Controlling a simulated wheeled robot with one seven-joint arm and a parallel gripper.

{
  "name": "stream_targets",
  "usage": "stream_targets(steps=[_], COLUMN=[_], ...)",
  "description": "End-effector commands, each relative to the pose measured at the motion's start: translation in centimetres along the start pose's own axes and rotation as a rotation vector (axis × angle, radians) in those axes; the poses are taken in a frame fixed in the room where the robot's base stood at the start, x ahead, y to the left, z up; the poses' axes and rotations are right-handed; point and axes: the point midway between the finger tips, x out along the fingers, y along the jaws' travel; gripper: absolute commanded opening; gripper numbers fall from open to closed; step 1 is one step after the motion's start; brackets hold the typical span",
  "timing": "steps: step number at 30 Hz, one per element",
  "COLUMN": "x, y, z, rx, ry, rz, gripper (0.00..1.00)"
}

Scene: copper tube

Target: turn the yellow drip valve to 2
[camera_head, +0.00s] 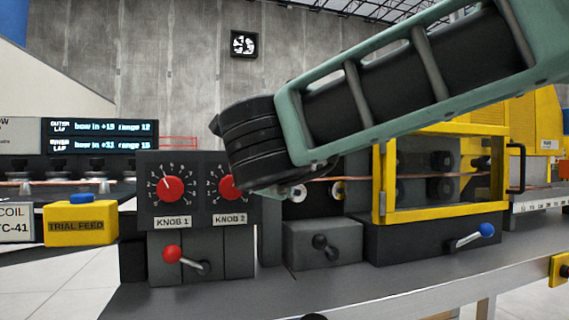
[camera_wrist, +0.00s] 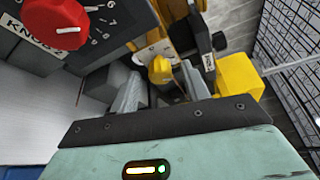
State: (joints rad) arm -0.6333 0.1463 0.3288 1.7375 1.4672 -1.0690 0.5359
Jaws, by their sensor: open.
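A small yellow knob (camera_wrist: 161,70), which looks like the drip valve, shows in the wrist view just beyond the fingertips, roughly between them. Its pointer and scale cannot be read, and I cannot tell whether a finger touches it. My gripper (camera_wrist: 161,90) is open, with one grey finger on each side of the knob and nothing held. In the head view my arm's wrist hides the gripper and the drip valve.
Red KNOB 2 (camera_wrist: 70,24) is close on the left in the wrist view; a yellow block (camera_wrist: 240,77) is right of the fingers. In the head view are KNOB 1 (camera_head: 171,189), a red-tipped lever (camera_head: 172,254) and a yellow-framed guard (camera_head: 445,215).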

Motion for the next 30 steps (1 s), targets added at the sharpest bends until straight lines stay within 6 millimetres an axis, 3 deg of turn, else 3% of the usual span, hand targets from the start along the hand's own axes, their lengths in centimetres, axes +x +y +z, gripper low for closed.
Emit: stream_targets(steps=[18,24,30], x=[-13.3,-15.9,-16.7], y=[0.0,0.1,0.1], z=[0.0,0.0,0.0], rx=[0.000,0.000,-0.001], ry=[-0.004,-0.001,0.000], rz=[0.001,0.001,0.001], gripper=[0.46,0.46,0.46])
